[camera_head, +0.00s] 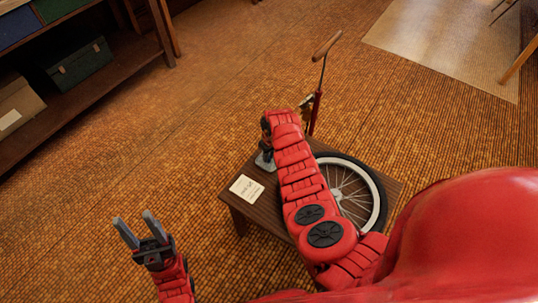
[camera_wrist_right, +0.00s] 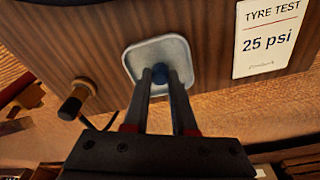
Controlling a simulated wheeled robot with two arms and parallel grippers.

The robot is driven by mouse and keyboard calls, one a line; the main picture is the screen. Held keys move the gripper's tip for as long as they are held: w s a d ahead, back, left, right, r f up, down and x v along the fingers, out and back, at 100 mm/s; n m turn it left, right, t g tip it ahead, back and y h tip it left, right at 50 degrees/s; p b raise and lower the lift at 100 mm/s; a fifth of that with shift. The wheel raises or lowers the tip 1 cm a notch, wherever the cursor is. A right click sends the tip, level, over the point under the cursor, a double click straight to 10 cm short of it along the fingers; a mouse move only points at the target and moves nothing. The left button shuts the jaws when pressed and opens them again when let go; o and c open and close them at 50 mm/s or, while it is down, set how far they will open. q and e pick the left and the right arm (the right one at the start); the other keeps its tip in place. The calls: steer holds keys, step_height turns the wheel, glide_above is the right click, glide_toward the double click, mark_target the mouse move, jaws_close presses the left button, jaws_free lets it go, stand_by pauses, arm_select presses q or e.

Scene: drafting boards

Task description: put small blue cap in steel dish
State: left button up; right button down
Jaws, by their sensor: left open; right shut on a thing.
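The small blue cap (camera_wrist_right: 159,74) is between the fingertips of my right gripper (camera_wrist_right: 160,77), which is shut on it. The steel dish (camera_wrist_right: 175,48), a pale grey rounded square, lies on the wooden table, and the cap shows over its inside. I cannot tell whether the cap touches the dish. In the head view the dish (camera_head: 264,163) shows partly at the table's far left edge, with my right gripper over it; the cap is hidden there. My left gripper (camera_head: 138,227) is open and empty, off the table to the left.
A card reading "TYRE TEST 25 psi" (camera_head: 246,189) lies beside the dish on the low table (camera_head: 236,207). A spoked wheel (camera_head: 380,200) lies on the table, partly behind my right arm. A floor pump (camera_head: 318,95) stands beyond. A shelf (camera_head: 100,88) is at upper left.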

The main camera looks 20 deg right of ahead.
steer(key=c, duration=0.6)
jaws_free()
steer(key=shift+c, duration=0.2)
steer(key=shift+r, duration=0.2)
